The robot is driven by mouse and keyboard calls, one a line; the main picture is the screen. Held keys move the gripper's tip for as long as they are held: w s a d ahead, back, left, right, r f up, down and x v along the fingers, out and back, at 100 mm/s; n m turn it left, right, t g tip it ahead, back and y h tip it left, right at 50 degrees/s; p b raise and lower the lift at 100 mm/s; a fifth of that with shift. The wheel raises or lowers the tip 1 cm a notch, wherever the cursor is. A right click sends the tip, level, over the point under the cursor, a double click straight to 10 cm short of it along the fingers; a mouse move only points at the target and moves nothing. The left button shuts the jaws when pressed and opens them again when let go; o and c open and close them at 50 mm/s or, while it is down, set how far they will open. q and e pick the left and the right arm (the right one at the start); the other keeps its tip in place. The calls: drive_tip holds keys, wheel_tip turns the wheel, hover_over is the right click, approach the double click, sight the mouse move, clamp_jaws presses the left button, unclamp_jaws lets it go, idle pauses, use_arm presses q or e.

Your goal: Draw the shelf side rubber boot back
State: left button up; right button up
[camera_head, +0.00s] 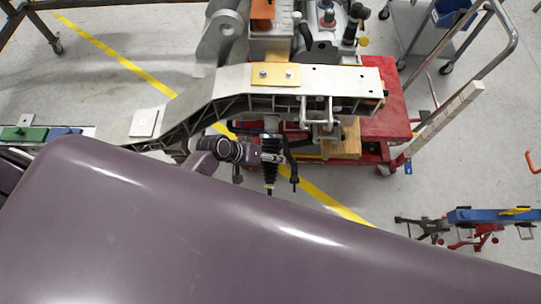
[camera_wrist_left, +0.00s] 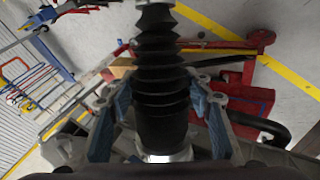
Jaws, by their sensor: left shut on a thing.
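A black ribbed rubber boot (camera_head: 270,172) hangs below the front edge of the metal chassis arm (camera_head: 215,95) in the head view. In the left wrist view the boot (camera_wrist_left: 160,85) stands between the blue-padded fingers, its wide end low by a bright metal collar (camera_wrist_left: 165,156). My left gripper (camera_head: 268,155) is shut on the rubber boot, with a finger on each side of it. The exact contact of the pads is hard to see. My right gripper is in neither view.
A red cart (camera_head: 395,110) with wooden blocks stands under the chassis fixture. A trolley with a metal handle (camera_head: 500,30) is at the upper right. A blue and red stand (camera_head: 485,218) is at the right. Open grey floor lies between them.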

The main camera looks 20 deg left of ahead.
sight(266, 180)
use_arm(q)
drive_tip(key=s+f, duration=0.1)
drive_tip(key=s, duration=0.1)
drive_tip(key=s+d+f, duration=0.1)
drive_tip(key=s, duration=0.1)
drive_tip(key=s+f, duration=0.1)
drive_tip(key=s, duration=0.1)
drive_tip(key=shift+s+d+f, duration=0.1)
drive_tip(key=shift+s+d, duration=0.1)
drive_tip(key=shift+d, duration=0.15)
drive_tip(key=o, duration=1.7)
drive_tip(key=shift+w, duration=0.1)
drive_tip(key=shift+a+r, duration=0.25)
drive_tip(key=shift+r, duration=0.15)
drive_tip(key=v, duration=1.1)
drive_tip(key=shift+s+r, duration=0.1)
drive_tip(key=shift+s, duration=0.1)
